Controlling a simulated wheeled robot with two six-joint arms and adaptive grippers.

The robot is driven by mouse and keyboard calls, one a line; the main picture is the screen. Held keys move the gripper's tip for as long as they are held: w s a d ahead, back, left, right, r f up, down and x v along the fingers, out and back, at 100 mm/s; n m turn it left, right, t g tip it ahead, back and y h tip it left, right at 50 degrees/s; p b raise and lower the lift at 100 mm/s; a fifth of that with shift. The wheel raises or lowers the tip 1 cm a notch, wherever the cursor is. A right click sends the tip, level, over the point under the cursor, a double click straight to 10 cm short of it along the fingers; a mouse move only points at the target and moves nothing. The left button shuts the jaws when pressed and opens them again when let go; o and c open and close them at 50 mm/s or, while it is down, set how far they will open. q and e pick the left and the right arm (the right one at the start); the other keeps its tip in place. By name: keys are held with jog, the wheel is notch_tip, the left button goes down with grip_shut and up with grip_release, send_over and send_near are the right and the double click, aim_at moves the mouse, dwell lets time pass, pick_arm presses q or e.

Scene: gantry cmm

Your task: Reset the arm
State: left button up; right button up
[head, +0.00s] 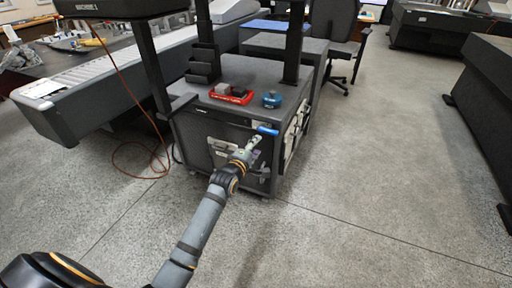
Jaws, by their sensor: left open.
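My left arm reaches up from the bottom of the head view toward a dark grey cabinet (222,128). My left gripper (255,141) is at the cabinet's upper front edge, close to a small blue strip (267,130). The gripper is open, and I see nothing held in it. It is small in the picture, so I cannot tell whether it touches the cabinet. My right gripper is not in view.
A red tray (231,95) with small blocks and a blue round object (272,99) sit on the cabinet top. An orange cable (150,160) lies on the floor at left. A chair (336,28) stands behind. Floor is clear at right, beside a dark bench (488,80).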

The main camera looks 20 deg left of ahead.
pick_arm(q)
jog(key=s+d+f+m+g, duration=0.2)
jog(key=s+f+m+g, duration=0.2)
jog(key=s+f+m, duration=0.65)
jog(key=s+d+f+m+g, duration=0.1)
jog(key=s+f+m+g, duration=0.4)
jog(key=s, duration=1)
jog(key=s+a+f+m+g+p, duration=0.1)
jog(key=s+a+f+g+p, duration=0.1)
jog(key=s+p, duration=1.2)
jog(key=s+a+f+m+g+y+p, duration=0.1)
jog(key=s+a+f+g+p, duration=0.2)
jog(key=s+p, duration=1.1)
jog(key=a+f+p, duration=0.1)
jog(key=p, duration=0.3)
jog(key=shift+s+a+m+g, duration=0.3)
jog(key=shift+a+m, duration=0.05)
jog(key=shift+a, duration=0.05)
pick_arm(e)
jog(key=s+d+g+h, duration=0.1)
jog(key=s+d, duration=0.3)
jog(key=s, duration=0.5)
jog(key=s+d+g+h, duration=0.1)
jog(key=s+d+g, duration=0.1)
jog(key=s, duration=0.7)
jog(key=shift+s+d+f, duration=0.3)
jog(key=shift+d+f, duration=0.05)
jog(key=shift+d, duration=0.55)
